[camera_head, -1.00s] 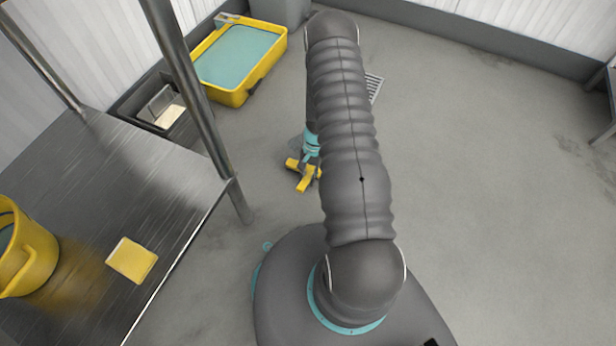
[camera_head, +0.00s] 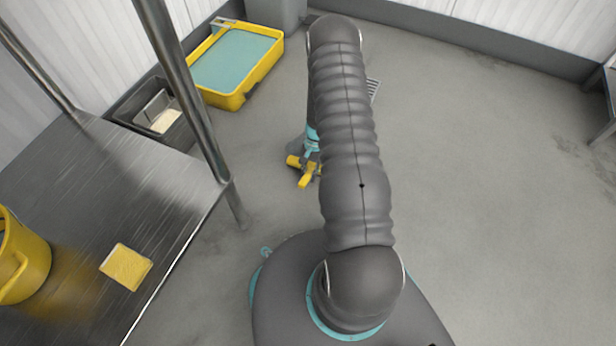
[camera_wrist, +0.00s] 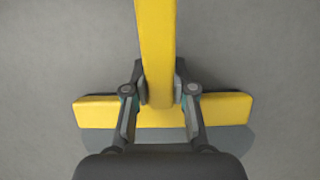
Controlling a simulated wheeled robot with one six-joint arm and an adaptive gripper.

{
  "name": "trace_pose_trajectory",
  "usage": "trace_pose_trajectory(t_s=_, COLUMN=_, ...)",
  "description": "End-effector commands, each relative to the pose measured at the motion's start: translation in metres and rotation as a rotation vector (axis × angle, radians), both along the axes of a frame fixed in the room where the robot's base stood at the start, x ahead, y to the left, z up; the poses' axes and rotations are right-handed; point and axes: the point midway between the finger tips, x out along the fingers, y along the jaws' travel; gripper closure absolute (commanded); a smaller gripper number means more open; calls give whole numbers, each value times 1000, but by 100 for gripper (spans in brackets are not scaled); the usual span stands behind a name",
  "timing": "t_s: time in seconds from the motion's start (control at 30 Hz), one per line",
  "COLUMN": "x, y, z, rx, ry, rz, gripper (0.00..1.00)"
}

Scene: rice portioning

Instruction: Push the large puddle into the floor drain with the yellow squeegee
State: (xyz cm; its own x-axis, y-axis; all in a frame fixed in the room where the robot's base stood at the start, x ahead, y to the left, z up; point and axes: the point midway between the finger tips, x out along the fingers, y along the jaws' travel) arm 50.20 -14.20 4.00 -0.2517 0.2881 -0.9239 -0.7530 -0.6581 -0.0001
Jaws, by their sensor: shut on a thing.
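The yellow squeegee shows in the wrist view (camera_wrist: 100,112), its handle running up the picture and its wide head lying crosswise. In the head view the squeegee (camera_head: 305,178) is low at the floor, partly hidden by my arm. My gripper (camera_wrist: 160,97) is shut on the handle close to the head. The floor drain (camera_head: 373,89) is a slatted grate, mostly hidden behind my arm. A bluish-grey patch (camera_wrist: 240,138) borders the head's lower side in the wrist view; I cannot tell whether it is puddle or shadow. No clear puddle outline shows in the head view.
A yellow tub (camera_head: 232,100) of teal liquid and a dark bin (camera_head: 125,108) stand at the back left. A metal table (camera_head: 150,180) with a yellow bucket (camera_head: 30,265) and sponge (camera_head: 126,267) fills the left. The grey floor (camera_head: 480,190) on the right is open.

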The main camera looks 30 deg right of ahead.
Motion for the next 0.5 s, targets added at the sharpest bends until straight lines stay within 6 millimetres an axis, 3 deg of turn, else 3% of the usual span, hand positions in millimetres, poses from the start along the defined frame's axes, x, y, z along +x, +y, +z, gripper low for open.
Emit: trace_pose_trajectory(t_s=0.5, x=12, y=-13, z=-1, rx=-1, ry=-2, rz=-1, gripper=100)
